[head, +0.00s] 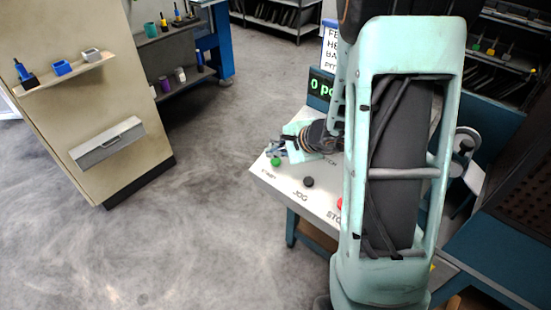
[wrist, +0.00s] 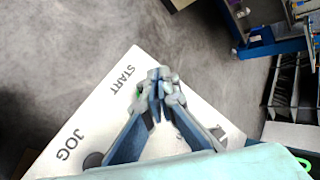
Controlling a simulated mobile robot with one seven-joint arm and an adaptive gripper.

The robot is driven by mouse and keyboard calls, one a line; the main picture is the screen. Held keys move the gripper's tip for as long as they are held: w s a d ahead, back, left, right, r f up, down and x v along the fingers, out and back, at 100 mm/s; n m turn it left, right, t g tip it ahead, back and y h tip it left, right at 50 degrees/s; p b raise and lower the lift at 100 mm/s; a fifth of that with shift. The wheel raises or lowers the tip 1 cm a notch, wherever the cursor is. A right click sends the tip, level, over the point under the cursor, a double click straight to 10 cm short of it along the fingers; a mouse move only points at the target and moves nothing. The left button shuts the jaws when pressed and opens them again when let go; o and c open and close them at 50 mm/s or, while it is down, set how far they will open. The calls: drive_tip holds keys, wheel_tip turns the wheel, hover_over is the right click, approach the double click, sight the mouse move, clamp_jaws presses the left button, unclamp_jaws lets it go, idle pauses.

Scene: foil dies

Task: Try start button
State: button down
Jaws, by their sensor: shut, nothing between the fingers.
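The green start button (head: 276,161) sits on the corner of a white panel (head: 262,172), by the label START, in the head view. My gripper (head: 273,149) is shut and empty. In the head view its tips are just beyond the button in the picture; I cannot tell whether they touch it. In the wrist view my gripper (wrist: 158,82) points over the panel's corner (wrist: 118,62), and only a sliver of green button (wrist: 139,92) shows beside the fingers. The rest of the button is hidden there.
A black JOG button (head: 308,182) and a partly hidden red STOP button (head: 340,204) are on the same panel. A display (head: 320,87) with green text stands behind. My arm hides the panel's right part. The grey floor (head: 200,220) to the left is clear.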

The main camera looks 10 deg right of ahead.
drive_tip(key=r, duration=0.2)
drive_tip(key=p, duration=0.1)
drive_tip(key=shift+s+a+r, duration=0.3)
drive_tip(key=shift+a+r, duration=0.1)
idle(0.4)
